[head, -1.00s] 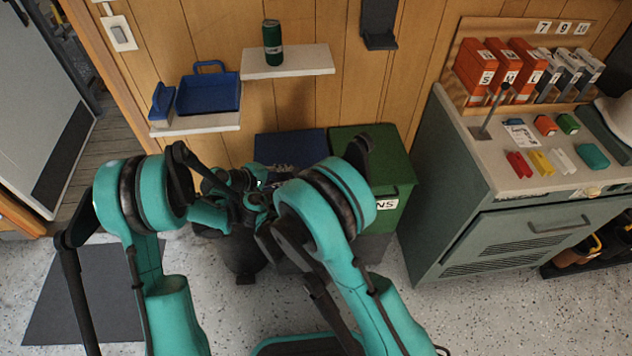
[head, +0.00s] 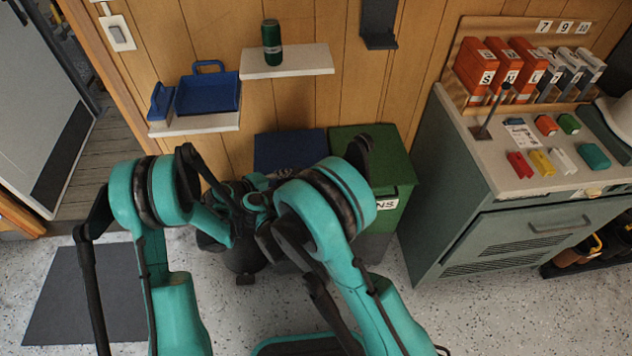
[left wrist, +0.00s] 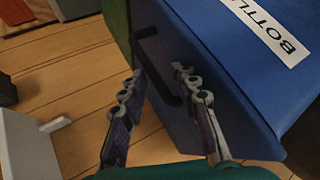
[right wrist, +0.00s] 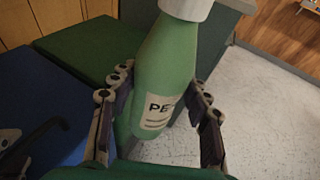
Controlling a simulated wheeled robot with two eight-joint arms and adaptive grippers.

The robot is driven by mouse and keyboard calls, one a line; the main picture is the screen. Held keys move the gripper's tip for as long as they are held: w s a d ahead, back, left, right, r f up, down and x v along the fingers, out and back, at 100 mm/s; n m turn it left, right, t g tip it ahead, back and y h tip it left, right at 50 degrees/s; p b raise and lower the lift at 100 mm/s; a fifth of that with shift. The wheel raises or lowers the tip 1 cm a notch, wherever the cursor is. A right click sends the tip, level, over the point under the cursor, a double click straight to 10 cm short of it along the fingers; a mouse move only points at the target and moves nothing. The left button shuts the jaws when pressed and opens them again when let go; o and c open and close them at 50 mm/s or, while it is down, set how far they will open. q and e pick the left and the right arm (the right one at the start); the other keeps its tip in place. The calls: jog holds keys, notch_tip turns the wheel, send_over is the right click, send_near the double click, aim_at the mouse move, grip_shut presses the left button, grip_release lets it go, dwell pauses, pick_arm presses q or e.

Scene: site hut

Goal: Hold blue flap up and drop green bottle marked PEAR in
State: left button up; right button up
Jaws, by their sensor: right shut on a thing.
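The blue bin (head: 290,150) stands against the wall in the head view, its front partly hidden by my arms. In the left wrist view its blue flap (left wrist: 215,45) has a white label reading "BOTTL", cut off by the frame. A dark bar handle (left wrist: 152,62) sits on the blue front. My left gripper (left wrist: 159,75) is open, with the handle between or just beyond its fingertips; contact cannot be told. My right gripper (right wrist: 161,80) is shut on a green bottle (right wrist: 165,60) with a white cap and a label showing "PE".
A green bin (head: 368,148) stands right of the blue one. A shelf (head: 290,64) holds a green can (head: 272,45); a lower shelf (head: 200,125) holds a blue dustpan (head: 210,97). A grey-green cabinet (head: 500,240) stands at the right.

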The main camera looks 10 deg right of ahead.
pick_arm(q)
jog(key=shift+a, duration=0.15)
jog(key=p+v, duration=0.1)
jog(key=v, duration=0.9)
dwell(0.4)
jog(key=shift+r, duration=0.1)
